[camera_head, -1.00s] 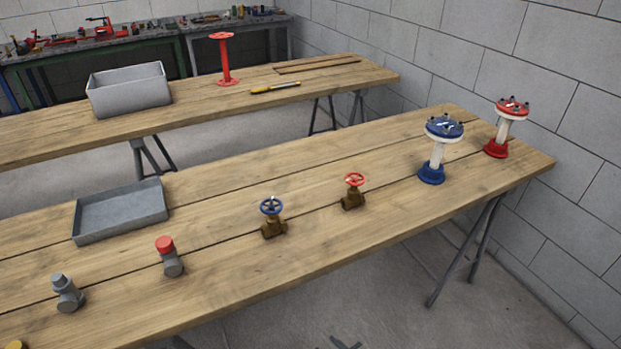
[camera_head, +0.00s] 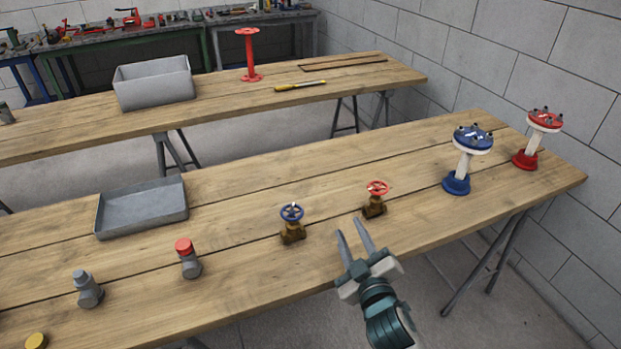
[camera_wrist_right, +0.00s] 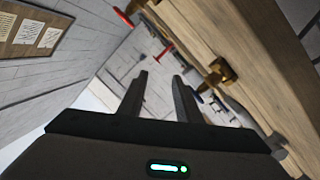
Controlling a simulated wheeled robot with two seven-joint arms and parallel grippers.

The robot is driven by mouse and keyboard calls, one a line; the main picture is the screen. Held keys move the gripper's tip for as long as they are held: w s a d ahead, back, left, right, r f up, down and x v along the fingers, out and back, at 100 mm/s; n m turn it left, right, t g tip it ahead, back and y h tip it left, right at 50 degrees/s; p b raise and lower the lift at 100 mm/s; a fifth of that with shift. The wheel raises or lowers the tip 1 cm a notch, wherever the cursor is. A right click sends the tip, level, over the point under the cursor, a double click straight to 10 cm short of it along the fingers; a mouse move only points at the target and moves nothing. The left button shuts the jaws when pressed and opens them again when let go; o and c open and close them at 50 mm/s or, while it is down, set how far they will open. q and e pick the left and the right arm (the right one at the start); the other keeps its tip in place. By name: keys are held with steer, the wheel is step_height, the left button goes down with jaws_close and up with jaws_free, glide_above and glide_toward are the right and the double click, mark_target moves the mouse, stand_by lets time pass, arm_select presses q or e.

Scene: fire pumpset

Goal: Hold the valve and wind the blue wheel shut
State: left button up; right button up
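The brass valve with the blue wheel (camera_head: 291,222) stands upright on the near wooden table, left of the brass valve with the red wheel (camera_head: 375,199). My right gripper (camera_head: 354,238) is in front of the two valves at the table's front edge. Its fingers are apart with nothing between them, and it touches neither valve. In the right wrist view the gripper (camera_wrist_right: 158,82) also shows two spread fingers, with a brass valve (camera_wrist_right: 221,72) beyond them to the right. My left gripper is not in view.
A blue flanged stand (camera_head: 457,184) and a red flanged stand (camera_head: 525,158) are at the table's right end. A grey tray (camera_head: 143,226), a red-capped fitting (camera_head: 189,262) and a grey fitting (camera_head: 88,291) are on the left. The wood around the blue-wheel valve is clear.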

steer(key=w+a+r+n+t+y, duration=0.1)
steer(key=w+a+r+n+y, duration=0.1)
steer(key=a+r+n+y, duration=0.55)
steer(key=w+a+r+n+t+y, duration=0.1)
steer(key=a+r+n+y, duration=0.35)
steer(key=r, duration=0.55)
steer(key=s+a+r+n+g+y, duration=0.2)
steer(key=a+r+n+g+y, duration=0.1)
steer(key=a+n+g+y, duration=0.65)
steer(key=s+a+f+n+g+h, duration=0.1)
steer(key=a+f+n+g+h, duration=0.15)
steer(key=n+g, duration=0.4)
steer(key=s+a+f+n+g+h, duration=0.2)
steer(key=n+g+h, duration=0.1)
steer(key=n, duration=0.6)
steer(key=w+d+f+n+h, duration=0.2)
steer(key=w+d+f+h, duration=0.1)
steer(key=w+d+h, duration=0.2)
steer(key=w+d+f+n+t+h, duration=0.1)
steer(key=w+d+f+h, duration=0.2)
steer(key=d+h, duration=0.6)
steer(key=w+d, duration=0.2)
steer(key=d, duration=0.1)
steer(key=shift+w+d+f+n, duration=0.15)
steer(key=shift+w+n, duration=0.25)
